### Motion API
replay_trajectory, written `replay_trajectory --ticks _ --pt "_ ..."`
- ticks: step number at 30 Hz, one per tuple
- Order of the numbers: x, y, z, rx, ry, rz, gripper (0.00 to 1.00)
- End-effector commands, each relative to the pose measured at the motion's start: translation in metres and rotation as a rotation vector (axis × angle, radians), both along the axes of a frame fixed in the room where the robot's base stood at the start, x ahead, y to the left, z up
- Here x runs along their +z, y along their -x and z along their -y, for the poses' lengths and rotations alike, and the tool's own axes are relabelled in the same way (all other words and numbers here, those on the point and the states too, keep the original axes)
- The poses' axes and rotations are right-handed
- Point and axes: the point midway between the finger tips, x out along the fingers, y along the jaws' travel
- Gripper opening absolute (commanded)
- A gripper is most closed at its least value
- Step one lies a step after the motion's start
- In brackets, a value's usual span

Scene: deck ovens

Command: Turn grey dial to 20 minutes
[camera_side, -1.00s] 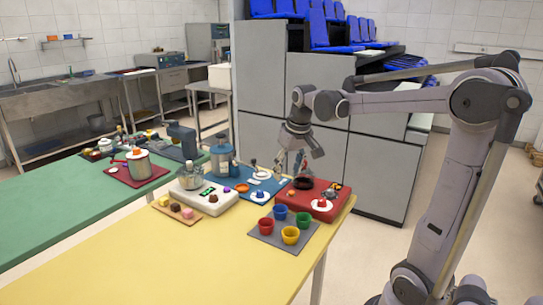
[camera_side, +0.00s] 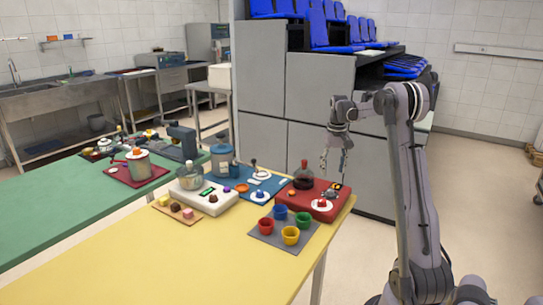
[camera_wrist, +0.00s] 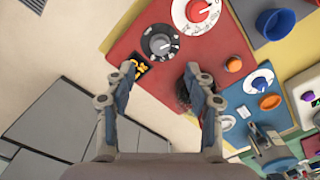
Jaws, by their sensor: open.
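The grey dial (camera_wrist: 160,43) is a round dark knob with pale marks and a lighter centre. It sits on the red base (camera_wrist: 212,48), near its edge; its reading is too small to tell. In the side view the dial (camera_side: 334,188) is small, at the back right of the red base (camera_side: 308,207). My gripper (camera_wrist: 160,72) is open and empty, its fingers apart on either side of the view below the dial. In the side view my gripper (camera_side: 335,168) hangs above the dial, apart from it. A display with yellow digits (camera_wrist: 138,68) lies beside the dial.
A white dial with a red knob (camera_wrist: 197,12) is next to the grey dial. A dark flask (camera_side: 303,176) stands on the red base, partly behind a finger in the wrist view. Coloured cups (camera_side: 290,235) stand in front. Floor lies beyond the table edge.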

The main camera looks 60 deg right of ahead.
Motion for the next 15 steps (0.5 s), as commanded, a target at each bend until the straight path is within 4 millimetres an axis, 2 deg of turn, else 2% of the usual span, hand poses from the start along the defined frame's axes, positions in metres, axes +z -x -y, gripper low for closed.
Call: replay_trajectory --ticks 3,9,15 --pt "-0.023 0.000 0.000 0.001 0.001 0.001 0.54" --pt "-0.056 -0.001 0.000 0.001 0.001 0.001 0.54" --pt "-0.077 -0.001 0.000 0.001 0.001 0.001 0.54"
